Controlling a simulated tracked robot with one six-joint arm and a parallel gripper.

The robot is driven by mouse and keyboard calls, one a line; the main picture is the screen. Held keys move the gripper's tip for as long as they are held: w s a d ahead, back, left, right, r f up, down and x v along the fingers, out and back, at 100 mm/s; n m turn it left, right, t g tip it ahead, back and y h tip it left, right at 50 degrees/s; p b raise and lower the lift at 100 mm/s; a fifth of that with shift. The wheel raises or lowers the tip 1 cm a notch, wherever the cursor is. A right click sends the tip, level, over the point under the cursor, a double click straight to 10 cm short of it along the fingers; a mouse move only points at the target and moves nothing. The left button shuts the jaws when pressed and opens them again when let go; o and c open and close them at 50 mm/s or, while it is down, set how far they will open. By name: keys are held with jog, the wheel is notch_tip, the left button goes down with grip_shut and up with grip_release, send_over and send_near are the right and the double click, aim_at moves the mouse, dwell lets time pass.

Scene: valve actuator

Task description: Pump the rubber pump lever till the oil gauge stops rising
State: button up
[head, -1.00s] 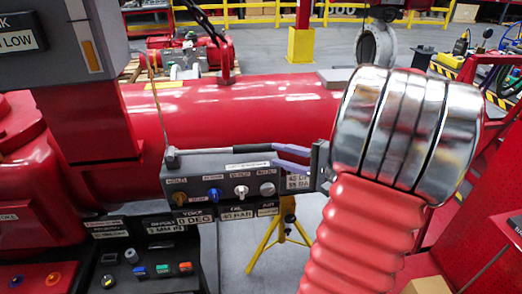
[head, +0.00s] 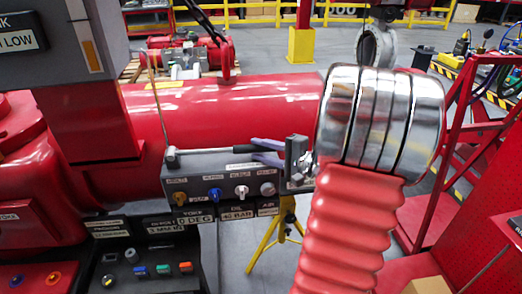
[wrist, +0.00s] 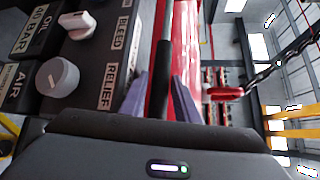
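The pump lever is a thin metal rod with a black rubber grip (head: 240,149), lying roughly level along the top of the grey valve block (head: 222,182). My gripper (head: 253,149) comes from the right, its two purple fingers above and below the grip's end. In the wrist view the black grip (wrist: 162,75) stands between the fingers, with gaps beside it, so my gripper (wrist: 160,95) looks open around it. The oil readout (head: 237,216) sits under the block; in the wrist view the oil readout (wrist: 28,32) reads 40 BAR.
Blue (head: 214,194), white (head: 241,191) and grey (head: 268,189) knobs stick out of the block just below the lever. A thin upright rod (head: 157,100) rises at its left end. The red cylinder (head: 230,105) lies behind. A control panel (head: 150,265) is at lower left.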

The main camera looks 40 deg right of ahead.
grip_shut()
jog(key=shift+d, duration=0.1)
dwell(0.3)
